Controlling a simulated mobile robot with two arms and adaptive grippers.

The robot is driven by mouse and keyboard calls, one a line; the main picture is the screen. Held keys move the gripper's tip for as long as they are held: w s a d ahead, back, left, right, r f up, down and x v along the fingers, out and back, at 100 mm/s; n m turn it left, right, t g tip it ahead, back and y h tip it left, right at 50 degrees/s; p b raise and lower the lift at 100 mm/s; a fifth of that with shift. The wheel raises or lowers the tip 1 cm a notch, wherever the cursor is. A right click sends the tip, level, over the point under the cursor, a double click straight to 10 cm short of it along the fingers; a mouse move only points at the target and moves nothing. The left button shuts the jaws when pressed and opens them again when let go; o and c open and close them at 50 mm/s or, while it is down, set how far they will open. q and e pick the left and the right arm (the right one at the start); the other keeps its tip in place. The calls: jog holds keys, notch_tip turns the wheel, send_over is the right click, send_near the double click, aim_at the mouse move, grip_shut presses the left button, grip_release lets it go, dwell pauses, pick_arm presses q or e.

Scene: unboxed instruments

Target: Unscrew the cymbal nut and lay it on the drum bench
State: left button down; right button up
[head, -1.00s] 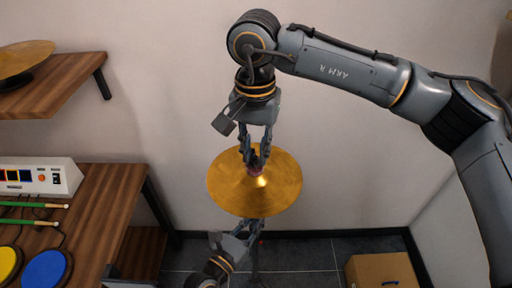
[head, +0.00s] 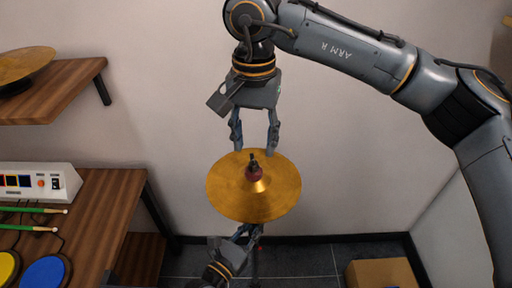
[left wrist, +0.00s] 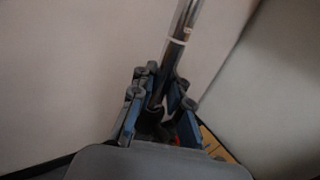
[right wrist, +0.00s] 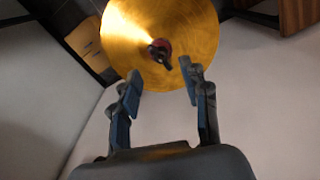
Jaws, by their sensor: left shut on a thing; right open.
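The gold cymbal (head: 225,192) sits level on its stand. The dark cymbal nut (head: 253,159) is on the stand's tip above a red felt (head: 254,175); the nut also shows in the right wrist view (right wrist: 161,55). My right gripper (head: 254,148) is open and empty, just above the nut, with its fingers spread either side in the right wrist view (right wrist: 160,85). My left gripper (head: 246,232) is shut on the metal stand pole (left wrist: 181,35) below the cymbal, which hides part of it. The wooden drum bench (head: 112,210) is at the left.
The bench holds a white box with coloured buttons (head: 35,180), green drumsticks (head: 30,228) and a blue pad (head: 45,271). A shelf (head: 60,85) above carries another cymbal (head: 25,62). A cardboard box (head: 375,273) stands on the floor. The bench's right part is bare.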

aim_at(254, 160)
pick_arm(q)
jog(key=shift+s+a+f, duration=0.1)
jog(key=shift+f, duration=0.1)
pick_arm(e)
jog(key=shift+o, duration=0.9)
jog(key=m, duration=0.6)
jog(key=shift+r, duration=0.4)
jog(key=m, duration=0.4)
jog(key=shift+a+r, duration=0.1)
jog(key=shift+r, duration=0.1)
jog(key=m, duration=0.4)
jog(key=shift+r, duration=0.25)
jog(key=m, duration=0.6)
jog(key=shift+r+m, duration=0.35)
jog(key=shift+m, duration=0.05)
jog(key=m, duration=0.3)
jog(key=shift+r+m, duration=0.25)
jog(key=shift+m, duration=0.15)
jog(key=m, duration=0.3)
jog(key=shift+r, duration=0.2)
jog(key=shift+f+m, duration=0.1)
jog(key=shift+m, duration=0.4)
jog(key=shift+f, duration=0.25)
pick_arm(q)
jog(key=shift+r, duration=0.1)
pick_arm(e)
notch_tip(254, 160, down, 7)
jog(key=shift+w+f, duration=0.1)
jog(key=shift+f, duration=0.1)
